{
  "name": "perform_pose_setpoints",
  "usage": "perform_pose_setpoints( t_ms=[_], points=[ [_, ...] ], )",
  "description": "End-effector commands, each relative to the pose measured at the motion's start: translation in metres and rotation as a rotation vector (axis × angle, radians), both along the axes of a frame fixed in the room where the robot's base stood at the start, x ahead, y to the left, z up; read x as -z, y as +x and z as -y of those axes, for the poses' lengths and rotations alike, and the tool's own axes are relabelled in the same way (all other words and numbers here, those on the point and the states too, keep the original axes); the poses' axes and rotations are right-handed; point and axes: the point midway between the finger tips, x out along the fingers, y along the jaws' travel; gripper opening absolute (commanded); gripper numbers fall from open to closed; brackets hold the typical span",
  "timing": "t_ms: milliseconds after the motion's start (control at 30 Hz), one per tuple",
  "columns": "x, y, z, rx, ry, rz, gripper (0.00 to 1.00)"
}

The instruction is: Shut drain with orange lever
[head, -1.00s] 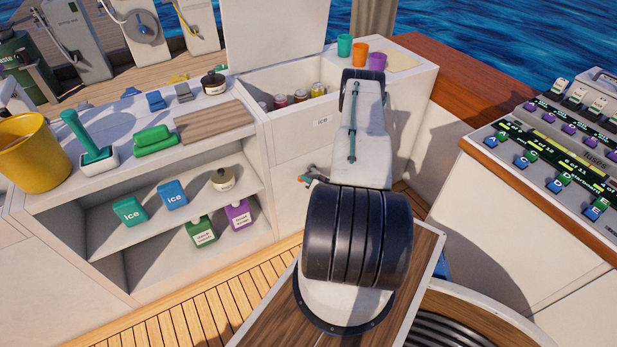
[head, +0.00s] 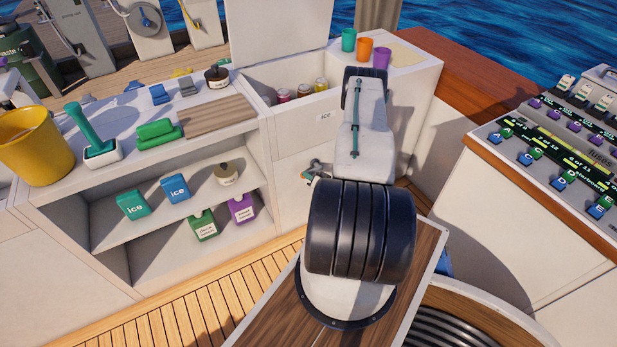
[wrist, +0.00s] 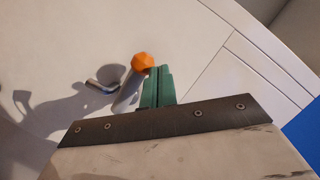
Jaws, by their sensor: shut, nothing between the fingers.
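The orange lever knob (wrist: 143,62) shows in the wrist view on a pale grey stem, with a short bent metal spout (wrist: 100,87) to its left on the white panel. My gripper (wrist: 160,72) has its green fingers shut together with nothing between them. The fingertips are just right of the knob and overlap its edge in the picture; I cannot tell whether they touch. In the head view the drain (head: 313,168) is small, on the white front below the ice label (head: 324,117), beside my arm.
The open ice bin (head: 293,80) holds several cans. Shelves (head: 110,235) with bottles and ice packs stand to the left, and a yellow bucket (head: 36,145) stands on the counter. A control console (head: 550,150) is at the right. Slatted deck (head: 215,300) is clear in front.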

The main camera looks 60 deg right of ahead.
Motion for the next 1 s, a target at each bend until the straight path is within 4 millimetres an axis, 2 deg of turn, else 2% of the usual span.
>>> perform_pose_setpoints(
  t_ms=[233, 400, 633, 800, 1000],
  points=[
    [-0.038, -0.014, -0.005, 0.010, -0.001, 0.001, 0.00],
    [-0.047, -0.051, -0.023, 0.013, 0.002, 0.000, 0.00],
    [-0.060, -0.086, -0.042, 0.012, 0.000, 0.000, 0.00],
    [-0.064, -0.096, -0.048, 0.010, 0.000, 0.001, 0.00],
    [-0.064, -0.098, -0.049, 0.009, -0.001, 0.001, 0.00]
  ],
)
